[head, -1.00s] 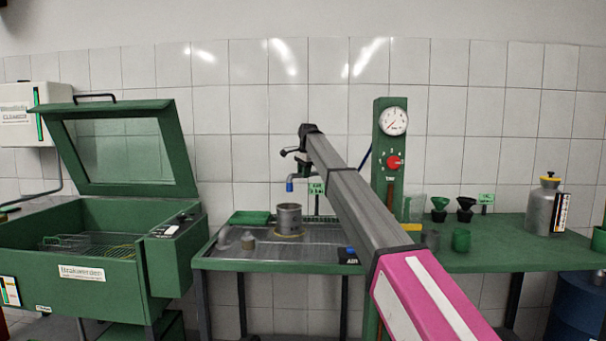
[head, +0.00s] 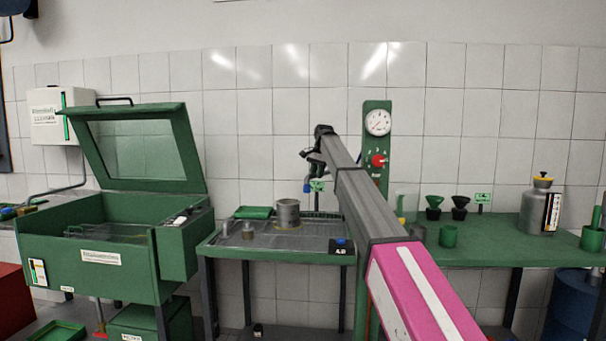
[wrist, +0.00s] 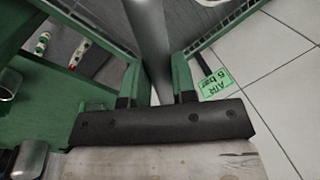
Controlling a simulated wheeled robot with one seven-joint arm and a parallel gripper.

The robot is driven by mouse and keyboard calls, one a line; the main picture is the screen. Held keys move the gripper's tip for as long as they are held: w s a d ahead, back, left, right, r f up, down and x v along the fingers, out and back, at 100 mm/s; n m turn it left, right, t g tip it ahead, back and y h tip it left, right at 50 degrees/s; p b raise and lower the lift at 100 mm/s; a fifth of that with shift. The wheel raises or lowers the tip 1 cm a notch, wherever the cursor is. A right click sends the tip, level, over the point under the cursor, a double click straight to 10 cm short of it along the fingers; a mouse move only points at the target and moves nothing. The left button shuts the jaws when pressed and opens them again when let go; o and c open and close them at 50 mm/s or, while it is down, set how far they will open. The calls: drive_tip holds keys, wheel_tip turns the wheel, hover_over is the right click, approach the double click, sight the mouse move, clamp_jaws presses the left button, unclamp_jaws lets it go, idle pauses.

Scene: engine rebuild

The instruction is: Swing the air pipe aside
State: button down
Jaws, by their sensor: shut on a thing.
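The air pipe (wrist: 150,40) is a grey tube in the wrist view, running from the top edge down between my fingers. My gripper (wrist: 157,84) has its two green fingers on either side of the pipe and is shut on it. In the head view my gripper (head: 310,166) is at the end of my arm, above the back of the wash tray. A blue tip (head: 307,188) hangs just below it, right of the metal cylinder (head: 288,213). A green air label (wrist: 214,84) reads 6 bar. My arm hides much of the pipe in the head view.
The green tray bench (head: 245,258) holds the cylinder and small parts. A gauge post (head: 377,148) stands right of my gripper. An open green washing cabinet (head: 95,265) is at left. A bench with funnels (head: 434,206) and a metal canister (head: 541,213) is at right.

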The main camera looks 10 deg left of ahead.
drive_tip(key=s+d+n, duration=0.2)
drive_tip(key=d+n, duration=0.1)
drive_tip(key=d, duration=0.2)
drive_tip(key=shift+d, duration=0.4)
drive_tip(key=shift+r, duration=0.1)
drive_tip(key=c, duration=0.9)
unclamp_jaws()
